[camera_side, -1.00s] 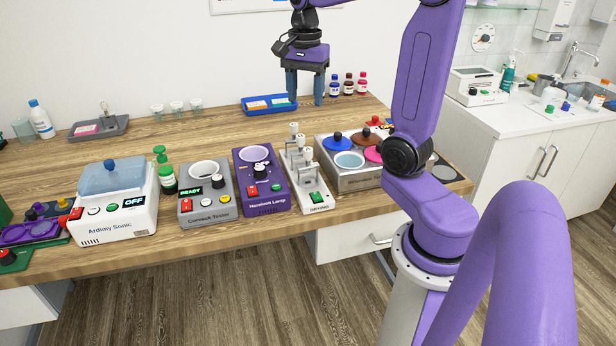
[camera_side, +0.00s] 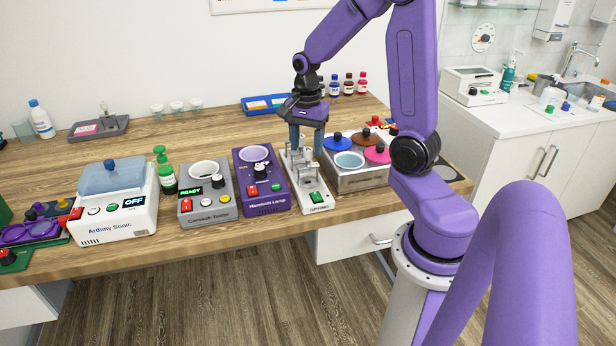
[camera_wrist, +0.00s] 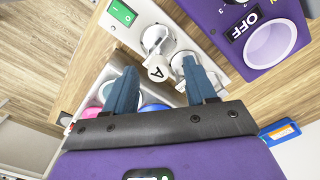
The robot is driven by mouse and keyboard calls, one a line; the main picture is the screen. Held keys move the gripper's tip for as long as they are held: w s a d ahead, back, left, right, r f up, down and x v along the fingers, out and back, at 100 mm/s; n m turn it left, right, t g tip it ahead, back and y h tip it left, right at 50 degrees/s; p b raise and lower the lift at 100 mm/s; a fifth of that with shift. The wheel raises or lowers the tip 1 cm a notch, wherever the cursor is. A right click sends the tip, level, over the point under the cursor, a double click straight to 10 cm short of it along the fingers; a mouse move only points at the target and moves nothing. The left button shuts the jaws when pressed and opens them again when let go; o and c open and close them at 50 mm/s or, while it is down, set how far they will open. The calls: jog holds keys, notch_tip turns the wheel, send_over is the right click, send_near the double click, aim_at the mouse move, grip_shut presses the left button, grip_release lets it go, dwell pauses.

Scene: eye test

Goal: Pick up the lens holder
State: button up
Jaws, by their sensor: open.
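My gripper (camera_side: 306,151) is open, pointing down over the row of holders. I cannot tell whether the fingers touch a holder. The fingers partly hide the row in the side view.
The purple lamp box (camera_side: 262,203) stands close on the left of the white device. A metal bath unit (camera_side: 352,182) with coloured lids stands close on the right. A blue tray (camera_side: 258,104) and small bottles (camera_side: 348,84) are behind.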

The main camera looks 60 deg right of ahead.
aim_at(308, 149)
jog(key=f, duration=0.4)
jog(key=shift+s+d, duration=0.1)
jog(key=shift+d, duration=0.1)
grip_shut()
jog(key=shift+r, duration=0.15)
